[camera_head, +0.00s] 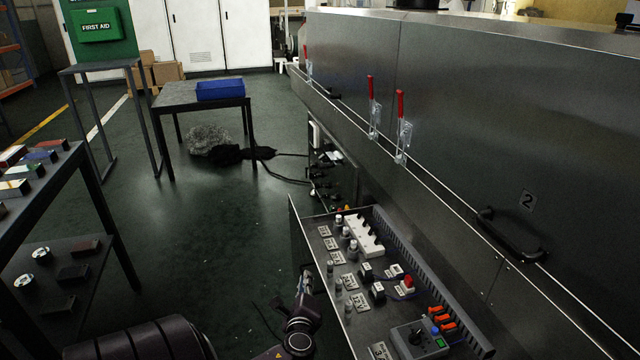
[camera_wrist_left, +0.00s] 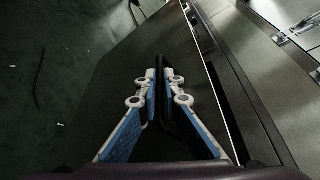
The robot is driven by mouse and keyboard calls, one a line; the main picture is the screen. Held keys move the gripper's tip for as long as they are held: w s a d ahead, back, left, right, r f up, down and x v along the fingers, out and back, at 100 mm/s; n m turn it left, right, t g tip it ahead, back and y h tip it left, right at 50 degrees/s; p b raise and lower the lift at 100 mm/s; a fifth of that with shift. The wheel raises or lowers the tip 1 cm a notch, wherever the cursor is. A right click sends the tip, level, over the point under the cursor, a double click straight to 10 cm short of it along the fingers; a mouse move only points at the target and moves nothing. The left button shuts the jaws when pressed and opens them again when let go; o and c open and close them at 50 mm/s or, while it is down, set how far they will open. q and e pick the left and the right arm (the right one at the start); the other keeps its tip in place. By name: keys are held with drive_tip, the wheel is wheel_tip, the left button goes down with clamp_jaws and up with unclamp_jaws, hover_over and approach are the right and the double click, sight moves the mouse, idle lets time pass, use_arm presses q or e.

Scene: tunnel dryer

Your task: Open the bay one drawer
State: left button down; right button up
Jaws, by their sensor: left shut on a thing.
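A drawer (camera_head: 318,238) stands pulled out from the lower side of the steel machine, its tray of switches, sockets and labelled electrical parts showing from above. My left gripper (camera_head: 305,284) is at the drawer's outer front face. In the left wrist view, my left gripper (camera_wrist_left: 163,90) has its blue-padded fingers shut on a black bar handle (camera_wrist_left: 160,66) on a dark panel (camera_wrist_left: 112,75). The handle's lower part is partly hidden by the fingers. No bay-one label is readable. My right gripper is not in view.
The steel machine (camera_head: 480,110) fills the right side, with red-handled clamps (camera_head: 371,105) and a black handle (camera_head: 512,236) by a "2" plate. A table with a blue bin (camera_head: 220,91) stands behind. A dark rack (camera_head: 95,195) stands left.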

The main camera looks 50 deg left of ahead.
use_arm(q)
drive_tip(key=shift+s+a+f, duration=0.1)
drive_tip(key=shift+s+a, duration=0.1)
drive_tip(key=shift+s, duration=0.25)
drive_tip(key=shift+s+a, duration=0.15)
drive_tip(key=shift+s, duration=0.3)
drive_tip(key=c, duration=2.4)
unclamp_jaws()
drive_tip(key=v, duration=1.2)
drive_tip(key=shift+w, duration=0.1)
